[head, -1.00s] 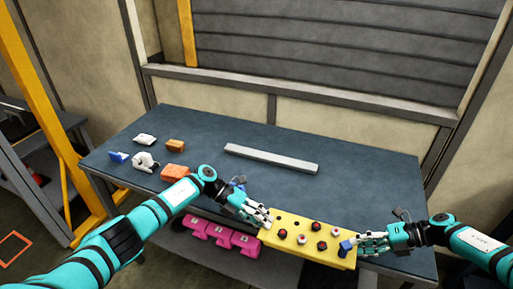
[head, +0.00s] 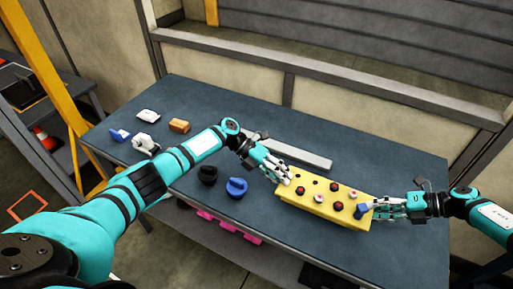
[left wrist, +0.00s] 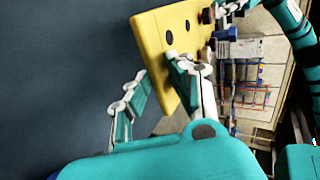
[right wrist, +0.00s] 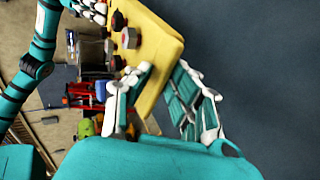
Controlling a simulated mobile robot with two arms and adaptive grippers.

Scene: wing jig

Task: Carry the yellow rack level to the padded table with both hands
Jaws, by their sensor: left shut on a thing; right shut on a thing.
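The yellow rack (head: 316,208) is a long block with round holes on top, several holding red, black and white knobs. It is between my two grippers, over the front right part of the dark blue-grey table (head: 385,160); I cannot tell whether it touches the top. My left gripper (head: 284,177) is shut on its left end. In the left wrist view the fingers straddle the rack edge (left wrist: 150,40). My right gripper (head: 374,209) is shut on its right end, beside a blue knob (head: 361,211). In the right wrist view the fingers straddle the rack (right wrist: 165,38).
A grey bar (head: 302,154) lies behind the rack. Blue (head: 237,187) and black (head: 207,174) pieces sit left of it. White (head: 148,116), orange-brown (head: 179,125) and other small pieces stand at the far left. Pink pieces (head: 228,227) are on a lower shelf.

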